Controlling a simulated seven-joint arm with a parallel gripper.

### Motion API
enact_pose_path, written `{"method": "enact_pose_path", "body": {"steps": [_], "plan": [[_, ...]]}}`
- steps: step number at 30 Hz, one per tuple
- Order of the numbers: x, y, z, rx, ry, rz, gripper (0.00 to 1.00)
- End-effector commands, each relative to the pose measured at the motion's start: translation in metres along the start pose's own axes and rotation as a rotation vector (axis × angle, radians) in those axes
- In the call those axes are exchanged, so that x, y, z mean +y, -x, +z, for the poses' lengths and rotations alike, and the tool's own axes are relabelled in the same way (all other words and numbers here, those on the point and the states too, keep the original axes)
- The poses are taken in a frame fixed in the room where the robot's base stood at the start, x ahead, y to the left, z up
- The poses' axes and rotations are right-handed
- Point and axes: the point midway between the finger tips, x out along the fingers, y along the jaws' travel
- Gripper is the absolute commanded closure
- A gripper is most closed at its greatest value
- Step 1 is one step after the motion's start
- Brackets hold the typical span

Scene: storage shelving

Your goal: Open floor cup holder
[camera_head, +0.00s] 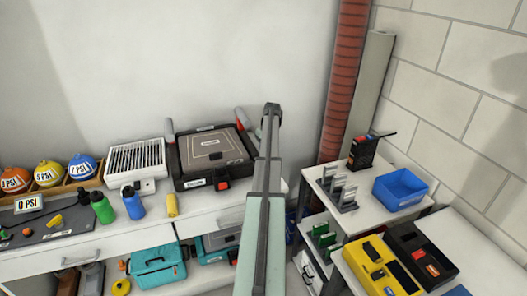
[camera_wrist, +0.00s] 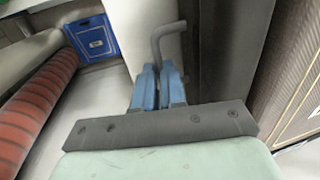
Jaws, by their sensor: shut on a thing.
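My gripper (camera_wrist: 158,88) shows in the wrist view, with its blue fingers closed together on the lower end of a bent grey bar (camera_wrist: 157,46). The bar rises from between the fingers and curves right at its top, beside a pale panel (camera_wrist: 148,22) and a dark grey upright surface. I cannot tell which of these the bar is fixed to. In the head view my arm reaches up the middle of the picture, and the fingers cannot be made out there. I cannot clearly identify the floor cup holder in either view.
A blue box (camera_wrist: 92,39) and a red ribbed pipe (camera_wrist: 38,108) are at the left in the wrist view. In the head view, a black case (camera_head: 212,157) sits on the white counter (camera_head: 85,241) left of my arm. Shelves with a blue bin (camera_head: 400,189) stand right.

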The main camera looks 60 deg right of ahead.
Motion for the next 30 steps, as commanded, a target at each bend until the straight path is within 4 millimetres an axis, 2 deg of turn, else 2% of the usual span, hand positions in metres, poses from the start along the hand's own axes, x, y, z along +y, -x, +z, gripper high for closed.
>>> {"method": "enact_pose_path", "body": {"steps": [25, 30], "plan": [[-0.001, 0.000, 0.000, 0.000, 0.001, -0.002, 1.00], [0.016, 0.004, -0.001, 0.000, -0.002, -0.001, 1.00]]}}
